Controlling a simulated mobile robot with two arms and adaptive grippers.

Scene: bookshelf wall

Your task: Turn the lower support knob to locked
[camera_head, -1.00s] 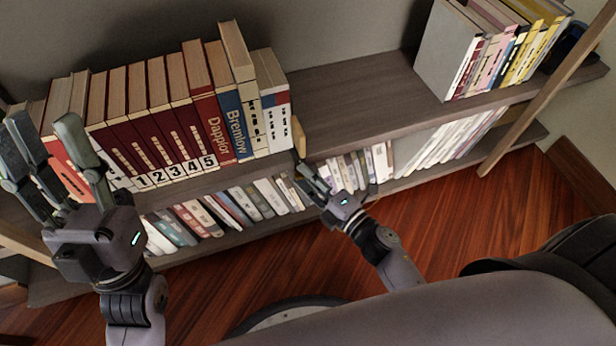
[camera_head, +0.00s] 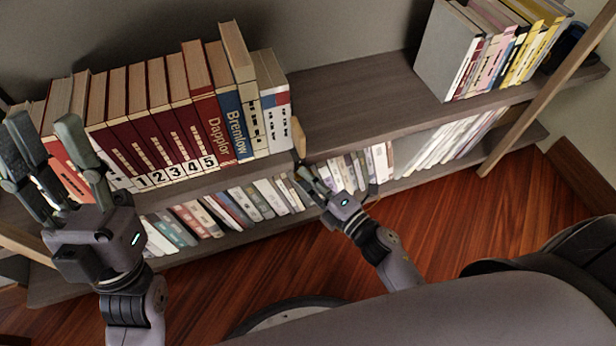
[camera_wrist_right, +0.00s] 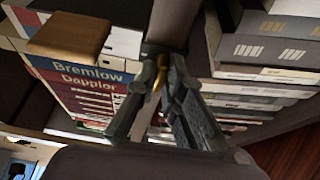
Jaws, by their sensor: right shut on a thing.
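My right gripper (camera_head: 300,174) is at the front edge of the upper shelf, just below a small wooden bookend. In the right wrist view, my right gripper (camera_wrist_right: 158,72) is shut on a small brass-coloured piece (camera_wrist_right: 159,68), taken as the lower support knob. Its fingers cover most of the knob, so its turned position cannot be read. In the head view the knob is hidden or too small to make out. My left gripper (camera_head: 45,130) is open and empty, in front of the red books at the left.
The upper shelf (camera_head: 360,100) holds a row of numbered red books (camera_head: 150,125) at left and several upright books (camera_head: 495,50) at right, with bare board between. The wooden bookend (camera_head: 298,137) stands beside the left row. A lower shelf (camera_head: 215,242) holds more books.

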